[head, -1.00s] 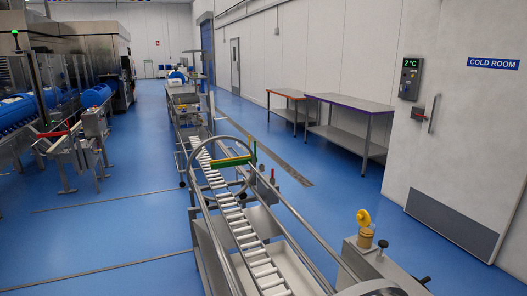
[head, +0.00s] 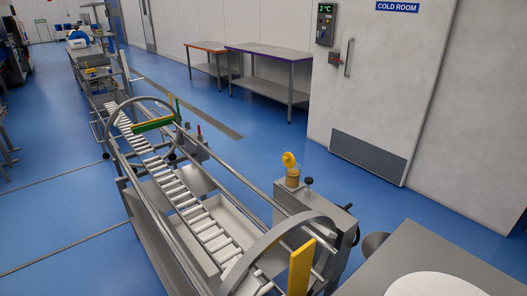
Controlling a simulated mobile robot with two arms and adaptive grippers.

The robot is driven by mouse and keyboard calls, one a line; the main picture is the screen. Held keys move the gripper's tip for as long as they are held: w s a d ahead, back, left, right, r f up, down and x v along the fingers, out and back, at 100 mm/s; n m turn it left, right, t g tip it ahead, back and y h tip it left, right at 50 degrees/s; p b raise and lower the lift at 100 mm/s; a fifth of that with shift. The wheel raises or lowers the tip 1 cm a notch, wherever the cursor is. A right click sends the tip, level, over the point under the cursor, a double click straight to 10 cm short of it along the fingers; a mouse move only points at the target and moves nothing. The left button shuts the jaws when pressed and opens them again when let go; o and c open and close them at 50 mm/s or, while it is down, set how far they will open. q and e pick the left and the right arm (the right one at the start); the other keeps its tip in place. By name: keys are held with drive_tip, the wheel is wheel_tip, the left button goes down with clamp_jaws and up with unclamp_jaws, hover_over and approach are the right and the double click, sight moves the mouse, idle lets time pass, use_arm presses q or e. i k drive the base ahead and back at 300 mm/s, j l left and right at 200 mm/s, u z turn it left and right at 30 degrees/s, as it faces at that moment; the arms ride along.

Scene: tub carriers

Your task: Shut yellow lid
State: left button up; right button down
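A round yellow lid (head: 289,159) stands up on edge above a short tan-yellow neck (head: 292,178) in the head view. The neck sits on top of a grey metal box (head: 318,210) beside the roller conveyor, right of the middle. The lid looks raised rather than lying flat over the neck. Neither of my grippers shows in this view.
A black knob (head: 309,182) stands on the box just right of the neck. The roller conveyor (head: 180,197) with curved rails and a yellow upright bar (head: 301,267) runs along its left. A grey surface (head: 430,255) fills the lower right.

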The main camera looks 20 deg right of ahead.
sight(289, 160)
drive_tip(key=i+j+z, duration=0.1)
drive_tip(key=j+z, duration=0.15)
drive_tip(key=z, duration=0.15)
drive_tip(key=i+j+z, duration=0.1)
drive_tip(key=j+z, duration=0.3)
drive_tip(key=l, duration=0.15)
